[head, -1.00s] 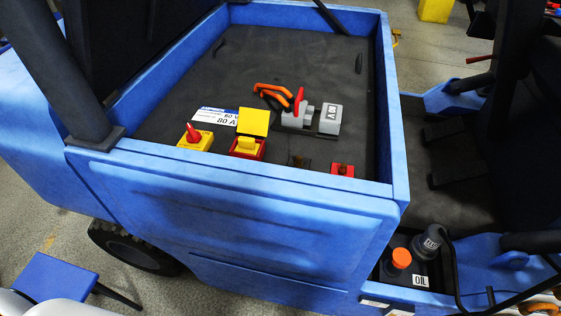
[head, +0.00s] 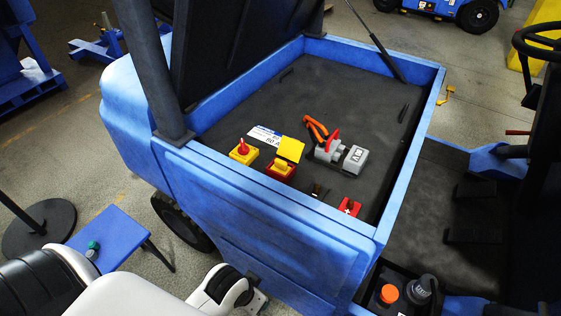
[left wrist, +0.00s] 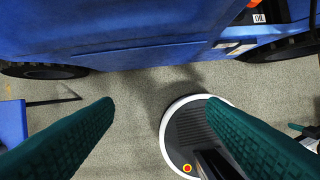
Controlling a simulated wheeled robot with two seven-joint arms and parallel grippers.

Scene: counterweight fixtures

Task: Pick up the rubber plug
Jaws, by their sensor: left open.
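I cannot pick out a rubber plug for certain in either view. In the head view, a small dark piece (head: 319,190) stands in the blue-walled truck bay, too small to identify.
The bay (head: 340,90) holds a yellow red-knobbed switch (head: 243,151), a red-and-yellow box (head: 282,167), a grey connector (head: 330,150), orange-handled pliers (head: 315,127) and a red block (head: 348,207). An orange cap (head: 389,293) sits outside it. A blue stool (head: 118,236) stands front left.

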